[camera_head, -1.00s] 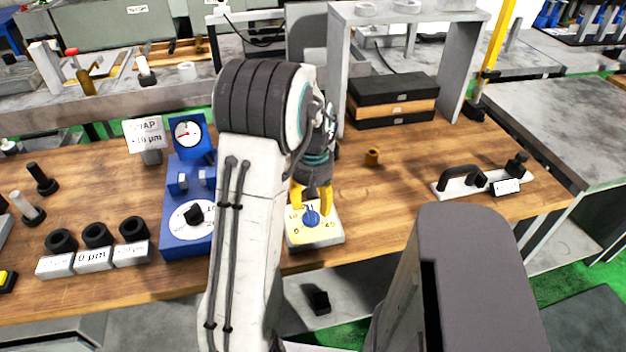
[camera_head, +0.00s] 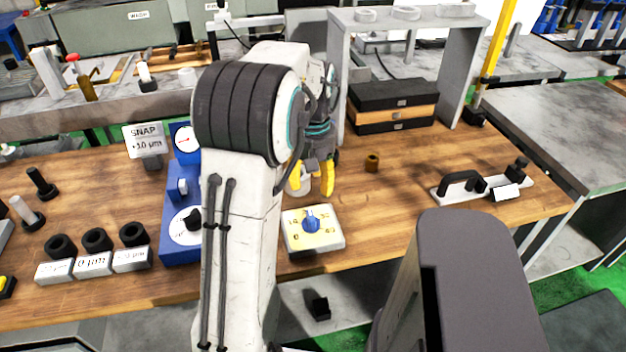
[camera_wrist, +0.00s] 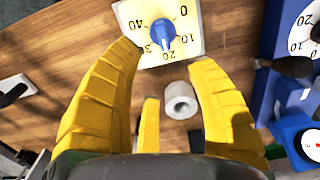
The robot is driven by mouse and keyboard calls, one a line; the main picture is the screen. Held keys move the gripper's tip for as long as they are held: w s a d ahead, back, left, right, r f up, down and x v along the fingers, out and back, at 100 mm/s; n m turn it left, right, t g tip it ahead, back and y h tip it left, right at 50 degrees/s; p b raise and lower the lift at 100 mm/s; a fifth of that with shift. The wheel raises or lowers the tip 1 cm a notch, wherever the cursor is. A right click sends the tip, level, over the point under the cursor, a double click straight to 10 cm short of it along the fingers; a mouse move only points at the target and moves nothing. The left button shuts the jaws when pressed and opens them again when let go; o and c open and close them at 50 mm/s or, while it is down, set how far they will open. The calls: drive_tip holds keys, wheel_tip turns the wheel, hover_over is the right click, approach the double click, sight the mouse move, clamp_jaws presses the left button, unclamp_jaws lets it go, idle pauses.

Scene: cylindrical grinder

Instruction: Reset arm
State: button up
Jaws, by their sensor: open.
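My gripper (camera_head: 314,180) has yellow fingers and hangs over the wooden table, behind a yellow-faced dial box with a blue knob (camera_head: 312,222). The fingers are spread and apart from the knob. In the wrist view, my gripper (camera_wrist: 165,95) is open with nothing between its fingers, and the blue knob (camera_wrist: 163,32) shows beyond the fingertips, with its pointer near 20. A light grey cylinder (camera_wrist: 179,100) stands on the table below the fingers; it is partly hidden behind my gripper in the head view.
A blue gauge device (camera_head: 182,190) stands left of my arm, partly hidden by it. Black and orange stacked boxes (camera_head: 393,105) sit under a grey frame (camera_head: 404,15). A white plate with a black handle (camera_head: 480,186) lies at right.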

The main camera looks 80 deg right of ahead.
idle(0.6)
drive_tip(key=w+a+f+m+y, duration=0.1)
drive_tip(key=w+a+f+m, duration=0.25)
drive_tip(key=a, duration=0.55)
drive_tip(key=w+a+r+n+t, duration=0.1)
drive_tip(key=w+a+n, duration=0.4)
drive_tip(key=a, duration=0.5)
drive_tip(key=w+a+r+n+t, duration=0.1)
drive_tip(key=w+a+r+n, duration=0.3)
drive_tip(key=a, duration=0.6)
drive_tip(key=w+a+r+n+t+h, duration=0.1)
drive_tip(key=w+a+r+n, duration=0.1)
drive_tip(key=w+a+n, duration=0.6)
drive_tip(key=shift+w+a+r, duration=0.2)
drive_tip(key=shift+w+a, duration=0.2)
drive_tip(key=shift+a, duration=1.15)
